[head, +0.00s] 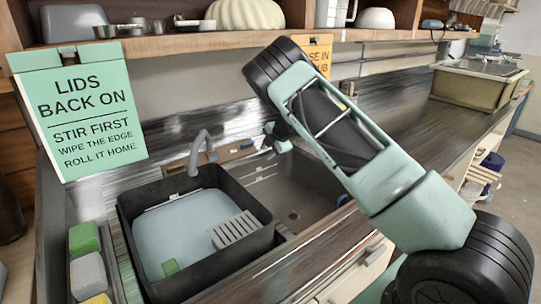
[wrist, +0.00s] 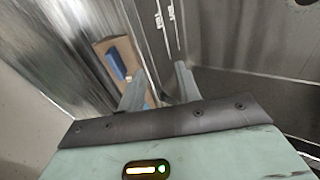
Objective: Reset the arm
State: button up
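My arm, pale green with black joints, rises from the lower right of the head view and bends over at the top. Its far end comes down behind the link, over the sink (head: 315,190). Only a small part of that end shows, so the fingers cannot be made out there.
Coloured blocks (head: 87,272) line the left edge. A wooden shelf (head: 160,45) with dishes runs above. A green sign (head: 80,115) stands left.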

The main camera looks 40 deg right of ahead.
jog(key=shift+s+d, duration=0.1)
jog(key=shift+s, duration=0.65)
jog(key=s+a+r+m, duration=0.1)
jog(key=a+r+m, duration=0.1)
jog(key=a, duration=0.4)
jog(key=s+a+r+m+t, duration=0.1)
jog(key=s+a+r+m, duration=0.1)
jog(key=a, duration=0.4)
jog(key=s+a+r+m, duration=0.2)
jog(key=a+r+m, duration=0.2)
jog(key=a, duration=0.3)
jog(key=shift+s+a+r+h, duration=0.15)
jog(key=shift+r+h, duration=0.25)
jog(key=shift+r, duration=0.35)
jog(key=s+a+r+m+g, duration=0.1)
jog(key=s+a+g, duration=0.1)
jog(key=s+a, duration=0.45)
jog(key=s+a+r+m+g, duration=0.1)
jog(key=s+a, duration=0.3)
jog(key=s, duration=0.6)
jog(key=s+a+r+m+g, duration=0.1)
jog(key=s+a+g, duration=0.1)
jog(key=s+a, duration=0.45)
jog(key=s+g, duration=0.3)
jog(key=s, duration=1.7)
jog(key=shift+a, duration=0.2)
